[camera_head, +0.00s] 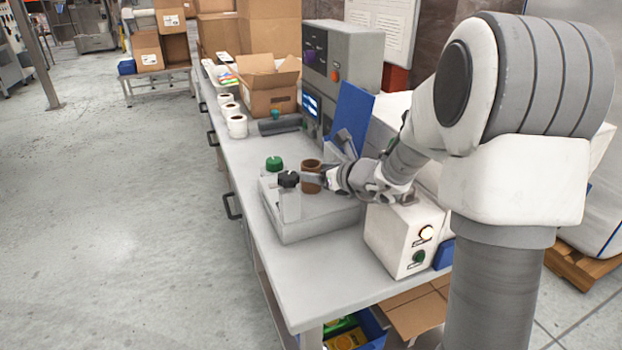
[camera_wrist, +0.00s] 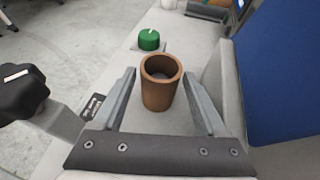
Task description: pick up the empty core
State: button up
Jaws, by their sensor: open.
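The empty core (camera_head: 311,178) is a short brown cardboard tube. It stands upright on the grey machine (camera_head: 318,222) on the bench. In the wrist view the core (camera_wrist: 160,88) shows its open top. My gripper (camera_wrist: 158,92) is open, with one finger on each side of the core. Gaps show between the core and both fingers, so they look apart from it. In the head view my gripper reaches in from the right, and its fingertips are partly hidden around the core.
A green knob (camera_head: 274,163) stands behind the core, and a black knob (camera_head: 289,179) on a grey post is close to its left. A blue panel (camera_head: 352,112) rises at the right. White rolls (camera_head: 237,126) and an open cardboard box (camera_head: 268,86) stand farther along the bench.

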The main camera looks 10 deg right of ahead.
jog(key=x, duration=0.2)
jog(key=shift+w+a+f, duration=0.1)
jog(key=shift+w+a, duration=0.05)
jog(key=shift+w, duration=0.1)
jog(key=c, duration=1.1)
